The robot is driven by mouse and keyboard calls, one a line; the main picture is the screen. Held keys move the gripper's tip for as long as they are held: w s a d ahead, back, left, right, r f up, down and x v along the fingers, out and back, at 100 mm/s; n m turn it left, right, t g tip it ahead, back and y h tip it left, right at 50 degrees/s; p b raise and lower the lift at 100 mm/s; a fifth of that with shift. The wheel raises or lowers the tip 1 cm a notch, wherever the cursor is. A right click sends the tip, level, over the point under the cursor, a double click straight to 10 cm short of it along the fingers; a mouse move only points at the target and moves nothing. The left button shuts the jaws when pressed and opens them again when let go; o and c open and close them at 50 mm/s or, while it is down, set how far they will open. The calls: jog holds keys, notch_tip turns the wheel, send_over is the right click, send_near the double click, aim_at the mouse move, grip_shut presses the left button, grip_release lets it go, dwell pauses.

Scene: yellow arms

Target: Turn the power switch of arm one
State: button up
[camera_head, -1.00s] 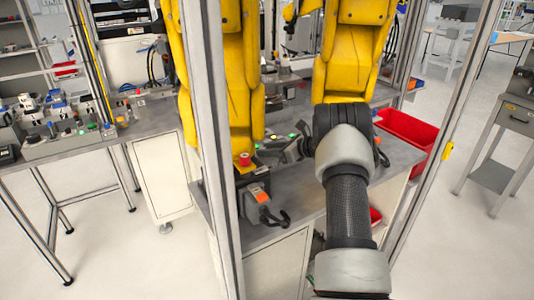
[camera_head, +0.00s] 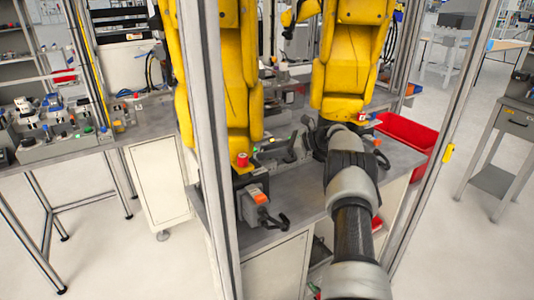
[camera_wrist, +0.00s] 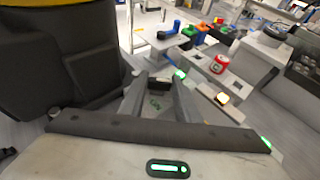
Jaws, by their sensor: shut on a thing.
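My gripper (camera_head: 300,142) is at the foot of the right yellow arm (camera_head: 345,70), over the grey bench top, and is small in the head view. In the wrist view my gripper (camera_wrist: 161,92) has its two grey fingers closed around a small part, which looks like the power switch (camera_wrist: 157,101). It is mostly hidden between the fingers, so I cannot tell how far it is turned.
The left yellow arm (camera_head: 240,80) stands close by, with a grey box with an orange part (camera_head: 257,195) below it. A metal frame post (camera_head: 212,150) stands in front. A red bin (camera_head: 408,138) is at the right. The dark arm base (camera_wrist: 65,60) crowds the gripper's left.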

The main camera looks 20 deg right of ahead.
jog(key=shift+r, duration=0.1)
jog(key=o, duration=0.8)
jog(key=p+v, duration=0.1)
jog(key=v, duration=1.6)
jog(key=shift+d, duration=0.2)
